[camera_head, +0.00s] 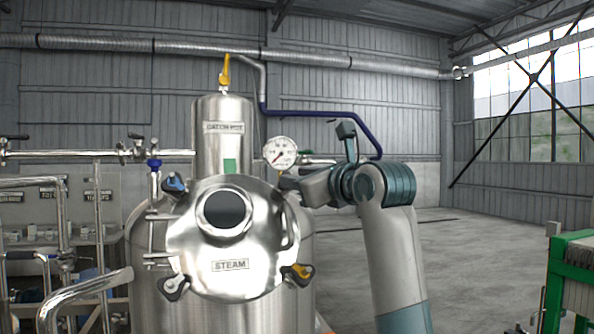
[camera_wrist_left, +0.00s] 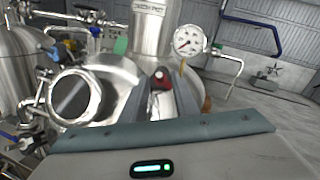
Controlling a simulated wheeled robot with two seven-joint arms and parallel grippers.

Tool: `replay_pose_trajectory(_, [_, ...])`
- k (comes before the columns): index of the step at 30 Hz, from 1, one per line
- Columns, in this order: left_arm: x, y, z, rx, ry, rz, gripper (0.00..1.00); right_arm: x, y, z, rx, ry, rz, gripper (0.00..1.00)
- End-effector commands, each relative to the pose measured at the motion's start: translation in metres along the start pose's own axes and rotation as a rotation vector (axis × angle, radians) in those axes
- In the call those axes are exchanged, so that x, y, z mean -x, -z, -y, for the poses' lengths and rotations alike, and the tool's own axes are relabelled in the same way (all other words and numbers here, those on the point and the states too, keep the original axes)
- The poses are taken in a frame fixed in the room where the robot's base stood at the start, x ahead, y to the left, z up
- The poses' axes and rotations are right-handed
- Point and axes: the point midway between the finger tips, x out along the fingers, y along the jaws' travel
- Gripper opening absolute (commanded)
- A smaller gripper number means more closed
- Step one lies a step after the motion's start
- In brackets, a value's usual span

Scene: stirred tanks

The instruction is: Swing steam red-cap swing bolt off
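The steam tank has a shiny domed lid (camera_head: 225,265) with a round dark port and a STEAM label. The red-cap swing bolt (camera_wrist_left: 161,79) shows in the left wrist view, just beyond the gripper body and in line with its middle. In the head view I cannot make out the red cap; my gripper is over the lid's upper right edge. My left gripper (camera_head: 287,184) reaches in there from the right side of the picture. Its fingers are small and blend with the metal, so I cannot tell whether they grip the bolt. My right gripper is not in view.
A dial gauge (camera_head: 280,153) stands close above my gripper. The catch pot (camera_head: 223,110) rises behind the lid. Floor is clear at right, before a green frame (camera_head: 558,280).

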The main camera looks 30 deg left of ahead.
Motion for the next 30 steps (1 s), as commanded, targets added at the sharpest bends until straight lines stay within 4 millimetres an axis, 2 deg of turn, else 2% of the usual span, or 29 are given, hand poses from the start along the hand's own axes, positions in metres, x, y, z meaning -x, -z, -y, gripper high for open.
replay_pose_trajectory(4, [-0.0075,-0.0002,-0.0003,-0.001,-0.001,0.0,0.27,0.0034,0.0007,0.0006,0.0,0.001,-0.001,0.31])
replay_pose_trajectory(13, [-0.0084,0.0004,-0.0004,0.0,-0.001,0.0,0.27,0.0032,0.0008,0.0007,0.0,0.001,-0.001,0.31])
replay_pose_trajectory(14, [-0.0084,0.0003,-0.0004,0.0,-0.001,0.0,0.23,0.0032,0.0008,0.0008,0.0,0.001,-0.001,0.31])
replay_pose_trajectory(15, [-0.0084,0.0003,-0.0004,0.0,-0.001,0.0,0.13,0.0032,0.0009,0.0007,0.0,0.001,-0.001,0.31])
replay_pose_trajectory(17, [-0.0083,0.0003,-0.0004,0.0,0.0,0.0,0.0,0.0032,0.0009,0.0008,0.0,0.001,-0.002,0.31])
replay_pose_trajectory(30, [-0.008,0.0,-0.0003,0.0,0.0,0.0,0.0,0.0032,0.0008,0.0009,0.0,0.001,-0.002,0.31])
